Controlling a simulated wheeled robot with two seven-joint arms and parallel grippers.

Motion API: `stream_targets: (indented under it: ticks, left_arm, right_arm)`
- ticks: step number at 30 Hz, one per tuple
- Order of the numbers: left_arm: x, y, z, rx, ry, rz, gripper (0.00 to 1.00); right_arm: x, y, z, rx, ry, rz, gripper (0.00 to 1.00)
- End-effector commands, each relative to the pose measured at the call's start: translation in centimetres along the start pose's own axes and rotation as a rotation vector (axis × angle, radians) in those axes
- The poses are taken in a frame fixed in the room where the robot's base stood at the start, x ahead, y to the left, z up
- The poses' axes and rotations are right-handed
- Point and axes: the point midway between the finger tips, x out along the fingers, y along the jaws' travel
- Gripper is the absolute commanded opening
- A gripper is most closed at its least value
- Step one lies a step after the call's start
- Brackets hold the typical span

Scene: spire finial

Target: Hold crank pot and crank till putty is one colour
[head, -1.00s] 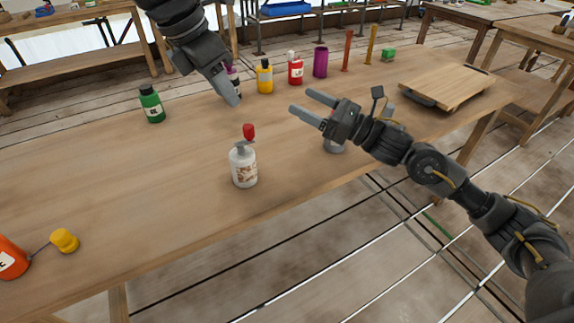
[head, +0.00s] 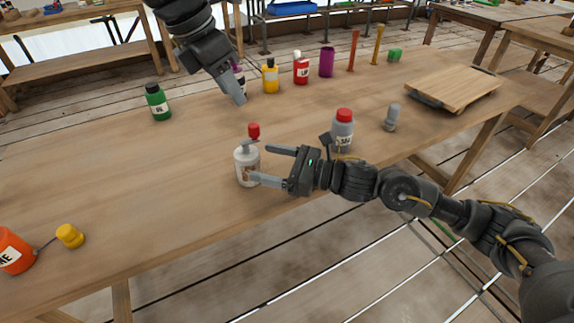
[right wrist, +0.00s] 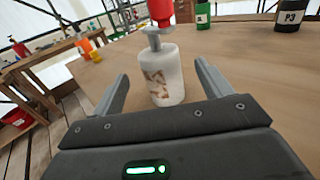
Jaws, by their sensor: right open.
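The crank pot (head: 242,166) is a white pot with a brown patterned label, a grey crank on top and a red knob (head: 253,130). It stands upright near the table's front edge. My right gripper (head: 262,164) is open, low at the pot's right side. In the right wrist view the pot (right wrist: 164,78) stands between and slightly beyond the two spread fingers, with a gap on each side. Its red knob is cut by the top edge there. My left gripper (head: 238,92) is above and behind the pot, apart from it; its finger gap is not clear. The putty is hidden.
A grey bottle with red cap (head: 342,130) stands close behind my right wrist. A small grey object (head: 391,117) and a wooden board (head: 455,88) are further right. Green (head: 157,102), yellow (head: 270,76) and red (head: 301,68) bottles line the back.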

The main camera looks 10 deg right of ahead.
Motion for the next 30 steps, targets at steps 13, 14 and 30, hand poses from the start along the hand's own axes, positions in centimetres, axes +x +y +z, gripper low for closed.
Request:
stream_targets:
  ticks: [13, 14, 30]
  left_arm:
    - [0.0, 0.0, 0.0, 0.000, 0.000, 0.000, 0.36]
    - [0.0, 0.0, 0.0, 0.000, 0.000, 0.000, 0.36]
    - [0.0, 0.0, 0.0, 0.000, 0.000, 0.000, 0.36]
  right_arm:
    - [5.7, 0.0, 0.1, 0.000, -0.001, 0.000, 0.77]
    - [5.8, 0.0, 0.1, 0.000, -0.001, 0.000, 0.77]
    - [6.0, 0.0, 0.1, 0.000, -0.001, 0.000, 0.47]
